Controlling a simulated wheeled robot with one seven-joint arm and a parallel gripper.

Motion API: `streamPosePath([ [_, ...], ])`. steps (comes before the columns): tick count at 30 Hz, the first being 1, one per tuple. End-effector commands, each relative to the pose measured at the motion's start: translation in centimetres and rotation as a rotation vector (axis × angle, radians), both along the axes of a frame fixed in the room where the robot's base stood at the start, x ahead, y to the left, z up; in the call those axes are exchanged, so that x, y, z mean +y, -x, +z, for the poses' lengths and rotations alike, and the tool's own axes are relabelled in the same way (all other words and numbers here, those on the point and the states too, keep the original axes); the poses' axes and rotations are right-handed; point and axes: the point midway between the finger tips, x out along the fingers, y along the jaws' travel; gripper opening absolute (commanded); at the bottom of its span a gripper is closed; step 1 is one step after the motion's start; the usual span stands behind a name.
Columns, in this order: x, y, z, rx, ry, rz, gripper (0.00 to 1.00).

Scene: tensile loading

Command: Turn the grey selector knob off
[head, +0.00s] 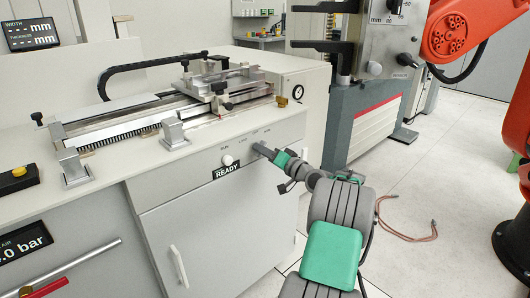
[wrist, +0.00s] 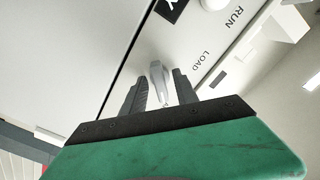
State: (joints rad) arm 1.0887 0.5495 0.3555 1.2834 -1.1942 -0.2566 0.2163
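The grey selector knob (wrist: 157,75) shows in the wrist view as a narrow upright grip on the white panel. My gripper (wrist: 160,88) has one dark finger on each side of it, with a thin gap seeming to show at each side. The fingers are open around the knob; contact is not clear. In the head view my gripper (head: 258,149) reaches the upper right of the cabinet front, and the knob is hidden behind the fingers. RUN and LOAD labels are readable to the right of the knob in the wrist view.
A white round button (head: 228,160) sits left of my gripper, above a black READY sign (head: 227,171). The cabinet door (head: 215,230) is below. A testing machine (head: 365,110) stands behind, and an orange robot arm (head: 455,30) is at the right. A reddish hose (head: 405,235) lies on the floor.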

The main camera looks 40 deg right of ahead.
Motion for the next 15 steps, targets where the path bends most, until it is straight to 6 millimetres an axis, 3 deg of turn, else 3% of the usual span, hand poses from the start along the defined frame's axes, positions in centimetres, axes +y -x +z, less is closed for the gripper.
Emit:
streamPosePath([
  [12, -0.1, 0.11, -0.03, 0.001, 0.0, -0.002, 0.0],
  [15, -0.1, 0.11, -0.03, 0.001, 0.0, -0.002, 0.0],
])
